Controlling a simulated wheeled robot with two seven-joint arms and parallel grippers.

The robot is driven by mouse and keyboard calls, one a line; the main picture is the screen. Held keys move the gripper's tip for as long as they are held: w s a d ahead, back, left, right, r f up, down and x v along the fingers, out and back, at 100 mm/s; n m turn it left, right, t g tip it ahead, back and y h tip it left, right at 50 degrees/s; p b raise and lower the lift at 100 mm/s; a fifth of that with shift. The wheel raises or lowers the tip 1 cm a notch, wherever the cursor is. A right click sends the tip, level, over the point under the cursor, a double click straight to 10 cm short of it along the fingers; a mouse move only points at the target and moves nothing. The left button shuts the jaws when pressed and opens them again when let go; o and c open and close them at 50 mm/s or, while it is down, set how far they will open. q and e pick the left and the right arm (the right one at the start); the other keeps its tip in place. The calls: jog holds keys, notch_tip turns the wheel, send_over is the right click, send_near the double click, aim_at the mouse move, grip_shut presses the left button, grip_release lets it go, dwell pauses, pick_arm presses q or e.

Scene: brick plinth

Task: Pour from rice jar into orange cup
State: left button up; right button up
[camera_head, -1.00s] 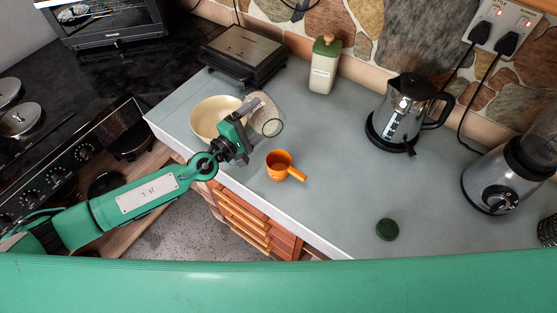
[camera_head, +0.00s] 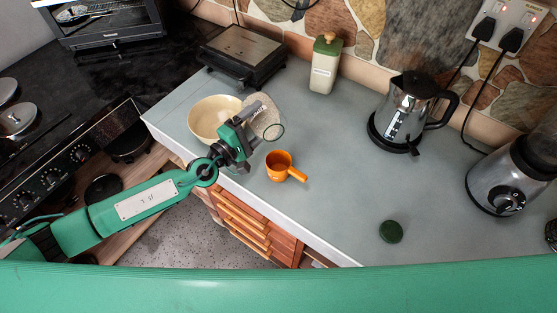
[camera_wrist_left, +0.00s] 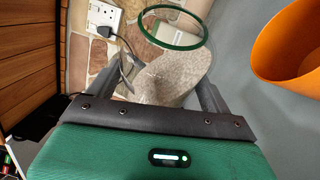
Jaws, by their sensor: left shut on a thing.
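The rice jar (camera_head: 262,115) is clear glass with pale grains inside and a green rim. My left gripper (camera_head: 250,118) is shut on it and holds it tilted, its mouth toward the lower right in the head view. The jar (camera_wrist_left: 172,80) fills the middle of the left wrist view, between the fingers. Part of the cup (camera_wrist_left: 297,45) shows at the right of the left wrist view. My right gripper is not in view.
A cream bowl (camera_head: 205,122) stands behind the left gripper. A green lid (camera_head: 390,232) lies on the counter (camera_head: 335,185). A green-topped canister (camera_head: 325,65), a black grill (camera_head: 243,55), a kettle (camera_head: 402,115) and a blender (camera_head: 505,180) stand further out. The counter's middle is clear.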

pick_arm(q)
jog(key=shift+f+m+b, duration=0.1)
jog(key=shift+m+b, duration=0.5)
jog(key=shift+b, duration=0.5)
jog(key=shift+s+d+f+m+t+h+b, duration=0.15)
jog(key=shift+m+h+b, duration=0.2)
jog(key=shift+m+b, duration=0.5)
jog(key=shift+s+f+m+t+h+b, duration=0.1)
jog(key=shift+s+f+m+h+b, duration=0.2)
jog(key=shift+b, duration=1)
jog(key=shift+s+d+m+t+h+b, duration=0.1)
jog(key=shift+m+h+b, duration=0.25)
jog(key=shift+m+b, duration=0.55)
jog(key=shift+s+d+r+m+h+b, duration=0.1)
jog(key=shift+s+r+m+h+b, duration=0.3)
jog(key=shift+m+b, duration=0.75)
jog(key=shift+r+h+b, duration=0.2)
jog(key=shift+h+b, duration=0.1)
jog(key=shift+b, duration=0.15)
jog(key=shift+s+d+r+m+b, duration=0.1)
jog(key=shift+m+b, duration=0.2)
dwell(0.4)
